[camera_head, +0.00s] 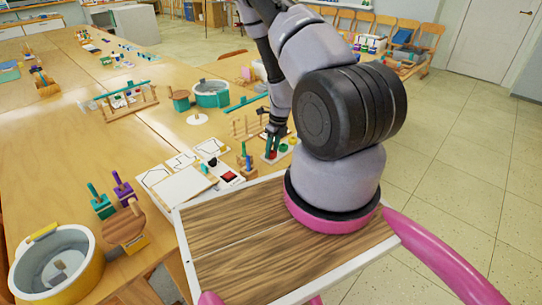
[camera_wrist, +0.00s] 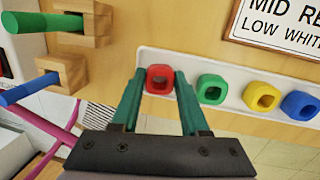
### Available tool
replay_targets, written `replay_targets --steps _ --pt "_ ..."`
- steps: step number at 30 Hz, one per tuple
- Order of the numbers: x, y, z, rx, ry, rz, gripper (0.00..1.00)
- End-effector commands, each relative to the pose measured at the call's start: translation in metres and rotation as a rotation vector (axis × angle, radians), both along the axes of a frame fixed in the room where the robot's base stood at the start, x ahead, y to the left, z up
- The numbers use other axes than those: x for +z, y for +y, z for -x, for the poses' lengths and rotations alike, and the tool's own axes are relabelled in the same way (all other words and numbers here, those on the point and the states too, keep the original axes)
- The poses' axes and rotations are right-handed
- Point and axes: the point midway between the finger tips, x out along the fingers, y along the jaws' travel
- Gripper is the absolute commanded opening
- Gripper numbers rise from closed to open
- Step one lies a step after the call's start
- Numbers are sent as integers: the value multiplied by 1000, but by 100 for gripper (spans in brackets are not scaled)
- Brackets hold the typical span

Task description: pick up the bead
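In the wrist view, the red bead (camera_wrist: 160,79), a rounded block with a square hole, sits at the left end of a row in a white tray (camera_wrist: 222,72). My gripper (camera_wrist: 161,74) has its two teal fingers on either side of the bead, close against it. I cannot tell whether they press on it. The green bead (camera_wrist: 211,89), yellow bead (camera_wrist: 262,97) and blue bead (camera_wrist: 299,105) lie to the right in the same tray. In the head view, my gripper (camera_head: 271,153) is down at the tray, and the red bead shows between its fingertips.
Wooden blocks with a green peg (camera_wrist: 50,23) and a blue peg (camera_wrist: 30,88) stand left of the tray in the wrist view. A sign (camera_wrist: 285,25) lies at upper right. In the head view, a wooden rack (camera_head: 250,126) stands close behind my gripper.

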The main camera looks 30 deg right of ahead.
Motion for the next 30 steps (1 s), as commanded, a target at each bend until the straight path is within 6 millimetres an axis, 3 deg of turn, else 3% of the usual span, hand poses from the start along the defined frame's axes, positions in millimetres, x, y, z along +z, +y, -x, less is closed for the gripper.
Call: replay_targets --steps 11,24,30 --pt "5 0 -1 2 -2 1 0" --pt "84 0 -1 2 -4 1 0" --pt "100 0 0 0 -1 0 0"
